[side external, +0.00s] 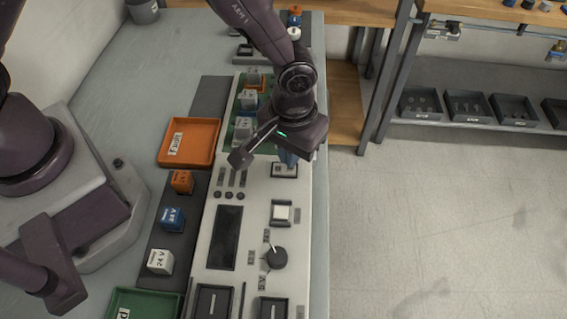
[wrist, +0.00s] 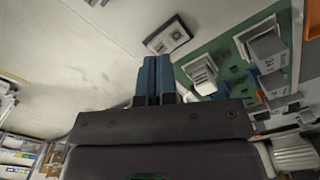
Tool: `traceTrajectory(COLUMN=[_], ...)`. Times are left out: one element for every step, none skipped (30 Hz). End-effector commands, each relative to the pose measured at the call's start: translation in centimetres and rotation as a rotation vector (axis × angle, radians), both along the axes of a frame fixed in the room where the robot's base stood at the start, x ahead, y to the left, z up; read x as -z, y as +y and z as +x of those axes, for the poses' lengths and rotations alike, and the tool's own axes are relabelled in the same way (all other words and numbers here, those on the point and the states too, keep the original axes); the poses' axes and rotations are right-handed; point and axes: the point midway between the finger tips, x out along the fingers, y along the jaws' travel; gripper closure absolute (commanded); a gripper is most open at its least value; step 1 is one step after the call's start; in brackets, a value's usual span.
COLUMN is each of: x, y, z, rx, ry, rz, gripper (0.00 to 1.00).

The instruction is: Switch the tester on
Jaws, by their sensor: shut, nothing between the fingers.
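The tester (side external: 255,220) is a long pale panel on the bench, with a dark display window (side external: 229,237), a white square button (side external: 282,212) and a black rotary knob (side external: 276,257). A small framed switch (side external: 285,172) sits near the panel's right edge; a similar framed plate (wrist: 168,36) shows beyond the fingertips in the wrist view. My gripper (side external: 288,160) is shut and empty, with its blue fingers together, pointing down just over that switch. The fingers also show in the wrist view (wrist: 155,62). Contact with the switch, and its setting, cannot be told.
A green board (side external: 235,135) with grey relay-like blocks lies behind the switch. An orange tray (side external: 188,142) and orange, blue and white blocks (side external: 172,219) lie left of the panel. A green tray (side external: 144,304) is at the front. Floor lies right of the bench.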

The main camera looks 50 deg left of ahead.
Motion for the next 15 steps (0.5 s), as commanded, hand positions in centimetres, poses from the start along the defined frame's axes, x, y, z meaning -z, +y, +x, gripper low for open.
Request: traceTrajectory(x=[0.07, 0.12, 0.18, 0.22, 0.27, 0.33, 0.37, 0.42, 0.48, 0.52, 0.57, 0.64, 0.68, 0.73, 0.80], y=[0.00, 0.00, 0.00, -0.01, -0.01, -0.01, -0.01, -0.01, -0.01, -0.01, -0.01, -0.01, -0.01, 0.00, 0.00], z=[0.00, 0.00, 0.00, 0.00, 0.01, 0.01, 0.01, 0.01, 0.01, 0.01, 0.00, 0.00, 0.00, 0.00, 0.00], rx=[0.000, 0.000, 0.000, 0.000, 0.000, 0.000, 0.000, 0.000, 0.000, 0.000, 0.000, 0.000, 0.000, 0.000, 0.000], ry=[0.000, 0.000, 0.000, 0.000, 0.000, 0.000, 0.000, 0.000, 0.000, 0.000, 0.000, 0.001, 0.001, 0.001, 0.001], rz=[0.000, 0.000, 0.000, 0.000, 0.000, 0.000, 0.000, 0.000, 0.000, 0.000, 0.000, 0.000, 0.000, 0.001, 0.001], gripper=[1.00, 1.00, 1.00, 1.00, 1.00, 1.00, 1.00, 1.00, 1.00, 1.00, 1.00, 1.00, 1.00, 1.00, 1.00])
